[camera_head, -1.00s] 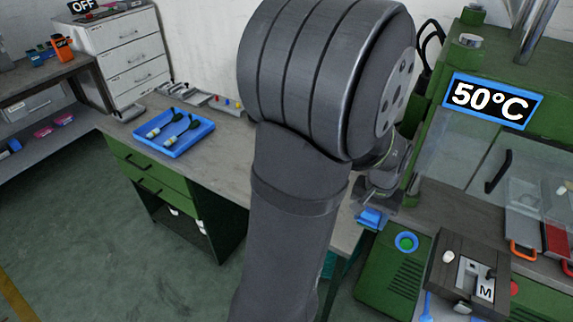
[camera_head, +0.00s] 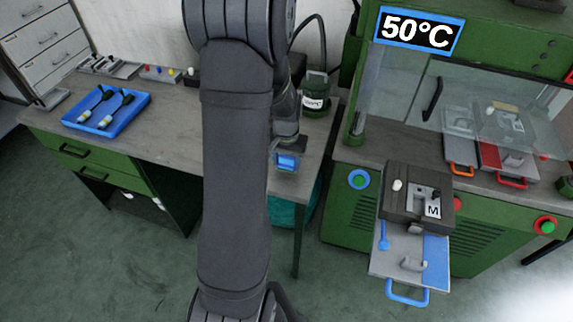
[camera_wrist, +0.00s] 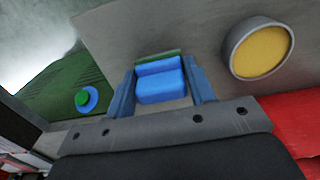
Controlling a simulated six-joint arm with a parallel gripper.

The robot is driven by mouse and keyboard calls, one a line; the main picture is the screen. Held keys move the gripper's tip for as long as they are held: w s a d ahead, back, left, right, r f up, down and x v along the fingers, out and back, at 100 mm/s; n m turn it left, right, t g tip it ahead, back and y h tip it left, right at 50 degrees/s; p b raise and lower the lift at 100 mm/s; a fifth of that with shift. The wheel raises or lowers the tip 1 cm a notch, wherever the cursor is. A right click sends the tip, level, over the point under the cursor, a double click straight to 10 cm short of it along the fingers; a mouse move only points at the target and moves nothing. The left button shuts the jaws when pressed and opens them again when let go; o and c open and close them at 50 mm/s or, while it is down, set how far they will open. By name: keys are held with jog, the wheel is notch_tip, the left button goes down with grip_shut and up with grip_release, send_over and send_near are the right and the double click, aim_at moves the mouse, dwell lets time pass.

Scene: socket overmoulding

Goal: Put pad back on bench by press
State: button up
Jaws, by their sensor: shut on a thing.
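My gripper (camera_head: 287,160) is shut on the pad, a small blue block (camera_head: 288,161), at the right end of the grey bench beside the press. In the wrist view the blue pad (camera_wrist: 160,82) sits between my two fingers (camera_wrist: 162,90), with a green edge along its far side. The grey bench top (camera_head: 180,150) shows behind it. I cannot tell whether the pad touches the bench. The green press (camera_head: 340,210) stands to the right, with a 50°C sign (camera_head: 417,30). My arm hides part of the bench.
A blue tray (camera_head: 135,118) with two dark-handled tools lies on the bench's left. A green labelled container (camera_head: 316,95) stands behind my gripper. The press has a clear guard, a dark mould block (camera_head: 405,190) marked M, and a pulled-out tray with a blue handle (camera_head: 408,298).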

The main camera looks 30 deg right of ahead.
aim_at(286, 157)
jog(key=shift+f, duration=1)
jog(key=shift+f, duration=0.2)
jog(key=o, duration=1.1)
notch_tip(286, 157, up, 12)
jog(key=shift+r, duration=0.2)
